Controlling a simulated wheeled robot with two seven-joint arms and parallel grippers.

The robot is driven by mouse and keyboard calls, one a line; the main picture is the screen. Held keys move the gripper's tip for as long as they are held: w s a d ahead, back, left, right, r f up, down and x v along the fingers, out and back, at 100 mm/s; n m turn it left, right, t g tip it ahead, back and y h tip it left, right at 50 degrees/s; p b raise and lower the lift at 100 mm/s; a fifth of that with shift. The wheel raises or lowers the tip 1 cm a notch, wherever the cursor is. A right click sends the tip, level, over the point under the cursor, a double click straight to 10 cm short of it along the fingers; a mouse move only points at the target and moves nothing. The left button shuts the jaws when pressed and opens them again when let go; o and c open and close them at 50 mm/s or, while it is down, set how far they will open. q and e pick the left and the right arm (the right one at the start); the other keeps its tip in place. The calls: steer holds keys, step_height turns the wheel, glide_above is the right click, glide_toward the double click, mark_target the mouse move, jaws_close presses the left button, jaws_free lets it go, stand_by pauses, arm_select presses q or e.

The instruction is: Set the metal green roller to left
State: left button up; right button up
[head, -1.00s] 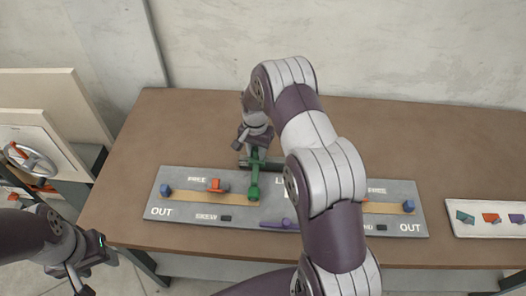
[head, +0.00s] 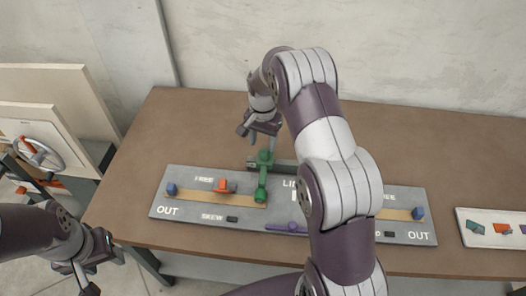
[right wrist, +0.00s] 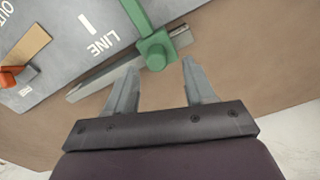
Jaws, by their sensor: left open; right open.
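The green roller (head: 263,176) stands on the grey panel (head: 195,217), near its back edge and left of the centre label. In the right wrist view the green piece (right wrist: 153,47) shows a square block end just beyond the fingertips, at a metal rail (right wrist: 115,75). My right gripper (head: 262,130) is above and behind the roller in the head view. In the right wrist view the right gripper (right wrist: 160,70) is open and empty, its fingers apart from the green block. My left gripper (head: 88,278) is open at the lower left, away from the panel.
An orange piece (head: 224,186) and a blue knob (head: 171,189) sit left of the roller, with a purple piece (head: 288,227) at the front. My right arm hides part of the panel. The brown table (head: 190,120) is clear behind.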

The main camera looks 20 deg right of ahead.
step_height(320, 180, up, 7)
steer(key=shift+a+r, duration=0.1)
stand_by(0.4)
